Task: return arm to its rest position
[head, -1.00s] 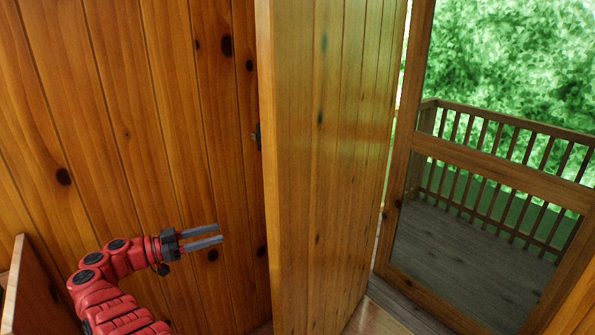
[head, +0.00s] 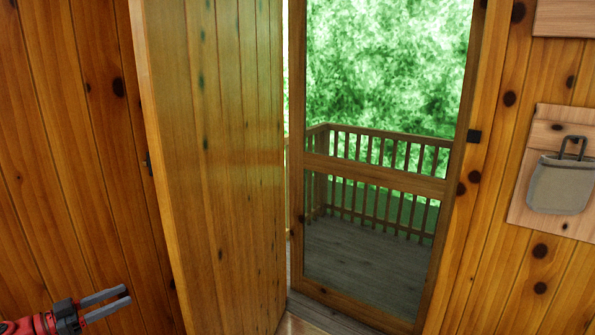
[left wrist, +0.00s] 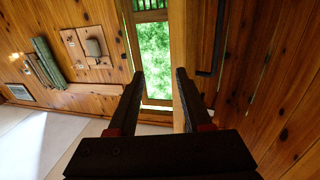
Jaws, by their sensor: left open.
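My left gripper (head: 122,298) is at the lower left of the head view, on a red arm that comes in from the left edge. Its two grey fingers are apart with nothing between them. In the left wrist view the open fingers (left wrist: 160,75) point towards the doorway, clear of anything. The wooden plank door (head: 215,170) stands swung open, to the right of the gripper and apart from it in the head view. A dark handle (left wrist: 213,40) shows on the door in the left wrist view. My right gripper is not in view.
A framed screen door (head: 375,172) fills the doorway, with a railed deck (head: 370,240) behind it. A wooden board with a grey pouch (head: 560,186) hangs on the right wall. The plank wall (head: 60,150) lies behind my left gripper. Pale floor (left wrist: 50,140) looks clear.

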